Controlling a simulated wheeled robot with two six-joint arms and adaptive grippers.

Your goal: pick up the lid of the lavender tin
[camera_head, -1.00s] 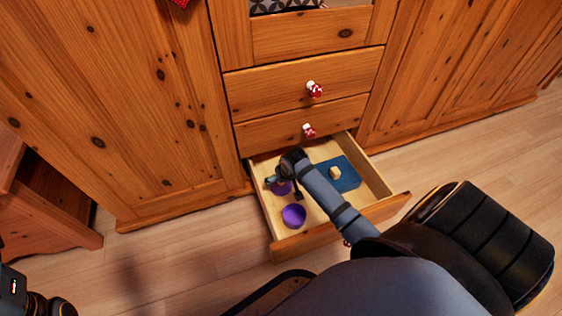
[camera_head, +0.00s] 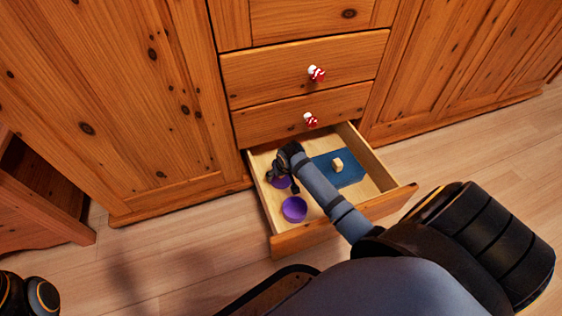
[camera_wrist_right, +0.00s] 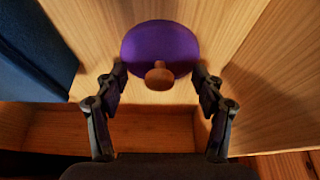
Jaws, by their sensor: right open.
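The lid (camera_wrist_right: 160,45) is a purple disc with a round wooden knob (camera_wrist_right: 159,76). It lies in the open drawer, and in the head view (camera_head: 281,182) it is partly hidden by my right gripper (camera_head: 283,172). In the right wrist view my right gripper (camera_wrist_right: 159,88) is open, its two fingers on either side of the lid's near edge and the knob between them. The lavender tin (camera_head: 294,209) appears as a round, open purple container nearer the drawer front.
The wooden drawer (camera_head: 330,231) is pulled out from the cabinet. A blue mat or flat box (camera_head: 349,174) with a small pale block (camera_head: 337,165) lies beside my right forearm. The drawer's side walls (camera_wrist_right: 265,60) are close to the gripper.

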